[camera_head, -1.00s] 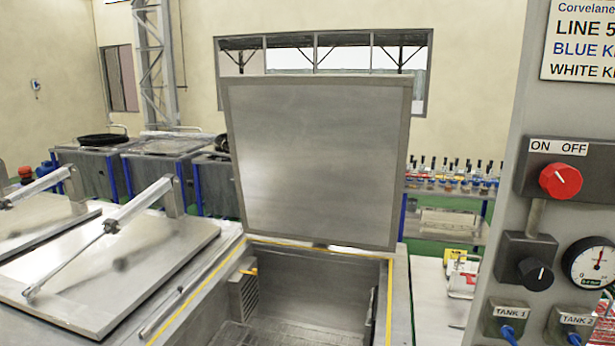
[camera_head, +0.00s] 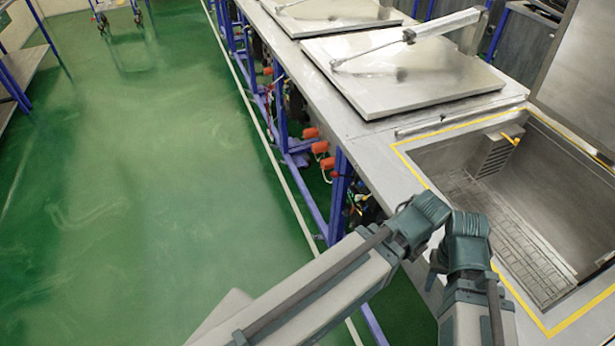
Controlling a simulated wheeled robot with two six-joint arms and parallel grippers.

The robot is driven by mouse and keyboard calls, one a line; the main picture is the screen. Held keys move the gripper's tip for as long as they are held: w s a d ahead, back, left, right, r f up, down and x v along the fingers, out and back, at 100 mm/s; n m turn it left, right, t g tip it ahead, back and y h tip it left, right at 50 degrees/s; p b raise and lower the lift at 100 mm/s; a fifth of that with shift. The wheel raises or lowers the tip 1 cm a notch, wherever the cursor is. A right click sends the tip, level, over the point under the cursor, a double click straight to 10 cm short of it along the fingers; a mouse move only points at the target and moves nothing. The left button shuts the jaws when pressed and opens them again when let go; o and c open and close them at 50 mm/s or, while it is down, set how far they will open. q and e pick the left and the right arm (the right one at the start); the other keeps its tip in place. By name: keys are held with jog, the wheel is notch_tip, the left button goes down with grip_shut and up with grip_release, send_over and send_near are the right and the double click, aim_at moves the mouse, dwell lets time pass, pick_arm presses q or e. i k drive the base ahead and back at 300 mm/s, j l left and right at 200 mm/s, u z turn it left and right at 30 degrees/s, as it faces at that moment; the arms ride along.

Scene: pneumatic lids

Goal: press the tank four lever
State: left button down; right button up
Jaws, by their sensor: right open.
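The tank four lever does not show in this view. Two grey arm links of mine with dark teal joints come in from the bottom and meet near the front edge of the steel bench (camera_head: 385,155). My right gripper (camera_head: 434,270) shows only in small part beside these joints, over the bench's front edge. It is open and touches no lever that I can see. My left gripper cannot be made out.
An open tank (camera_head: 560,185) with a yellow border lies at the right, its raised lid (camera_head: 585,75) behind. Closed lids (camera_head: 400,70) lie farther along. Orange-red parts (camera_head: 320,147) sit under the bench among blue legs. The green floor (camera_head: 140,200) at left is clear.

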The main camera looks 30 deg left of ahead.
aim_at(334, 174)
jog(key=u, duration=0.85)
jog(key=i+j+z, duration=0.2)
jog(key=i+j, duration=0.4)
